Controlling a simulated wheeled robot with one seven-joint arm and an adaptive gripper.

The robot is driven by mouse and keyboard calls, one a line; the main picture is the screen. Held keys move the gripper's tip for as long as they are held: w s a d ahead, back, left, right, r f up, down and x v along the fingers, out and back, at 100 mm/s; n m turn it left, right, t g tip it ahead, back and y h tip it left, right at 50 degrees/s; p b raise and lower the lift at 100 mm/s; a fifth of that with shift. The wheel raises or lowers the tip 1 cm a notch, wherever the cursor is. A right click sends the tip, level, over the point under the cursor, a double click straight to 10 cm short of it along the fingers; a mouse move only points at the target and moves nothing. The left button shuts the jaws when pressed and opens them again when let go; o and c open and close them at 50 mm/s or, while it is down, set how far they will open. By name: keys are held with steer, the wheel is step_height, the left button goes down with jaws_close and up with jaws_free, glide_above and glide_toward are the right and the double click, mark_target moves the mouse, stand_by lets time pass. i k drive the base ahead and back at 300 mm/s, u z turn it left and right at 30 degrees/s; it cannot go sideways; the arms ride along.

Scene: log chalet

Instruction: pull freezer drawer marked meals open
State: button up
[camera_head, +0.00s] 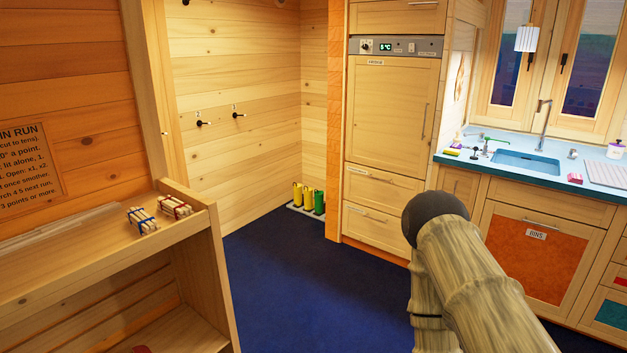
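A tall wooden fridge cabinet (392,120) stands at the middle right, with a label too small to read surely on its upper door. Under that door are two shut drawers, an upper drawer (395,188) and a lower drawer (385,233). Each has a small white label at its upper left and a horizontal bar handle. I cannot read which label says meals. My arm rises in front at the lower right and hides the right end of the lower drawer. My gripper is not in view.
Blue floor (290,285) lies clear before the drawers. A shelf unit (130,265) with two small bundles stands at the near left. Yellow and green boots (308,196) stand by the back wall. A counter with a sink (525,160) and a bins door (536,250) is right.

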mark_target(380, 189)
steer(key=z, duration=0.1)
steer(key=i, duration=2.05)
steer(key=z, duration=0.4)
steer(key=i, duration=1.65)
steer(key=z, duration=0.25)
